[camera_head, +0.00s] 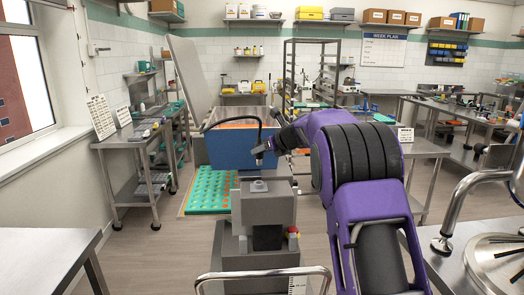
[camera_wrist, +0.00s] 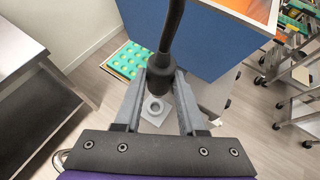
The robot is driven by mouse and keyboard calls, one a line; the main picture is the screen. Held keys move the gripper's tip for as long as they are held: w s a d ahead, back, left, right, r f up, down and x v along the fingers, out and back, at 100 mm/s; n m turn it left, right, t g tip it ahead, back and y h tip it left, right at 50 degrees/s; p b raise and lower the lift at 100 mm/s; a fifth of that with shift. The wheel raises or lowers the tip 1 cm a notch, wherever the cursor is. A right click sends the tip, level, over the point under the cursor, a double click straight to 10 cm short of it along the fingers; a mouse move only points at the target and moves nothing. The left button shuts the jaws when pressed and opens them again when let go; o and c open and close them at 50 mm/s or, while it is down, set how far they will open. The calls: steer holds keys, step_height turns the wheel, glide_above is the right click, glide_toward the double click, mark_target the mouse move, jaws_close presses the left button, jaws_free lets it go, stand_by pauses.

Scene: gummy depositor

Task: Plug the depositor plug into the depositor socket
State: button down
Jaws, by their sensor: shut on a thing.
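My gripper (camera_wrist: 158,82) is shut on the black depositor plug (camera_wrist: 160,72), whose cable rises from its back. In the head view, my gripper (camera_head: 263,152) holds the plug in front of the blue depositor hopper (camera_head: 230,150). The socket is a light grey square plate with a round ring (camera_wrist: 155,107), seen just beyond the plug between the fingers. In the head view it appears as the small raised piece (camera_head: 259,186) on the grey housing. The plug is above the socket, with a visible gap in the head view.
The black cable (camera_head: 236,118) arcs over the hopper. A teal mould tray with orange dots (camera_head: 207,189) lies left of the grey housing (camera_head: 263,210). Steel tables stand at left (camera_head: 40,255) and right (camera_head: 427,148). Floor shows between them.

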steer(key=shift+w+a, duration=0.1)
steer(key=shift+w, duration=0.1)
steer(key=shift+r, duration=0.1)
steer(key=shift+f+b, duration=1.75)
steer(key=shift+f, duration=1.35)
steer(key=shift+f+b, duration=0.75)
steer(key=shift+f, duration=0.55)
steer(key=shift+c, duration=2)
jaws_free()
